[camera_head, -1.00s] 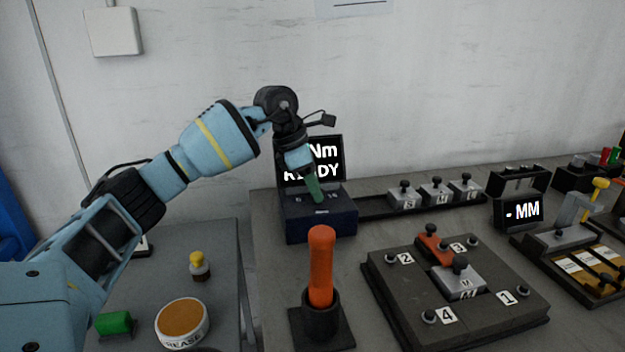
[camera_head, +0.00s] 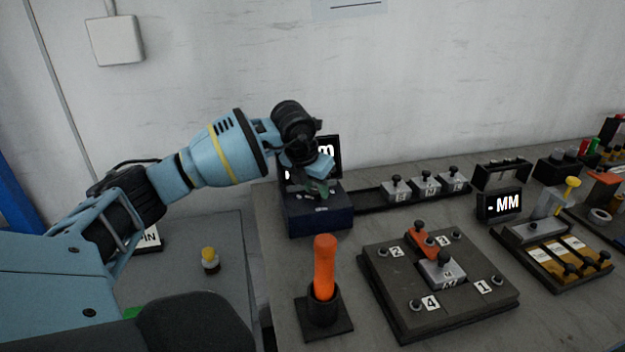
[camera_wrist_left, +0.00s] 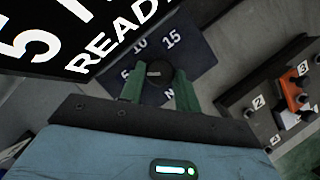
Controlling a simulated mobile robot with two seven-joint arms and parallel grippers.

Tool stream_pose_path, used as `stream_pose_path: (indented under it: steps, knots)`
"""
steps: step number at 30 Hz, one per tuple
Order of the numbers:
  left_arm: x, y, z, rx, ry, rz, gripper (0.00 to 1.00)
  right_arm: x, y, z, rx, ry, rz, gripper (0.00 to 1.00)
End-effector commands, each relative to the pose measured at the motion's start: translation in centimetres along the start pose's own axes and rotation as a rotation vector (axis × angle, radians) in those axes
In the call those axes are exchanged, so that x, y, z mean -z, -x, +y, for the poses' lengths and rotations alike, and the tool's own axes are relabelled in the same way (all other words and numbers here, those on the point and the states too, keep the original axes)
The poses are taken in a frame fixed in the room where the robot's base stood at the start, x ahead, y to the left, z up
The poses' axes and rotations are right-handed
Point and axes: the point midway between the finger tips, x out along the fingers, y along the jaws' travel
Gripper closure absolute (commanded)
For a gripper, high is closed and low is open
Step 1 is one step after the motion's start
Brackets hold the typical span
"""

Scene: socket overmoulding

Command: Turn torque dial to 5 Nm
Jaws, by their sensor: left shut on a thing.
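The torque dial (camera_wrist_left: 160,71) is a small black round knob with a pale mark, on a dark blue box (camera_head: 318,218). The labels 5, 10 and 15 show around it in the left wrist view. My left gripper (camera_wrist_left: 160,84) has green fingers, one on each side of the dial, and is shut on it. In the head view the left gripper (camera_head: 318,189) is over the box top and hides the dial. The black display (camera_wrist_left: 84,33) reads a large 5, a cut-off N and READY. My right gripper is not in view.
An orange-handled tool (camera_head: 324,266) stands in a black holder in front of the box. A dark fixture plate (camera_head: 382,304) with numbered posts lies to the right. A black rail (camera_head: 368,204) with grey blocks runs right from the box. The wall is close behind.

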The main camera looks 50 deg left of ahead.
Motion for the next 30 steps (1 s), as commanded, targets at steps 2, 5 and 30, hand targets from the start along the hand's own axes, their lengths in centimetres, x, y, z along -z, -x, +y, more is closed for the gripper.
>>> stream_pose_path:
  steps: [2,5,30]
  knots:
    - [-0.24,0.33,-0.07,-0.011,0.03,-0.007,0.9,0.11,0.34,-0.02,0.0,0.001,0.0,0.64]
    - [-0.23,0.28,-0.07,-0.023,0.062,-0.007,0.9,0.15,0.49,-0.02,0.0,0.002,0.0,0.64]
    - [-0.12,0.09,-0.04,-0.039,0.097,-0.003,0.46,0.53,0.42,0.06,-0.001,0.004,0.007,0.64]
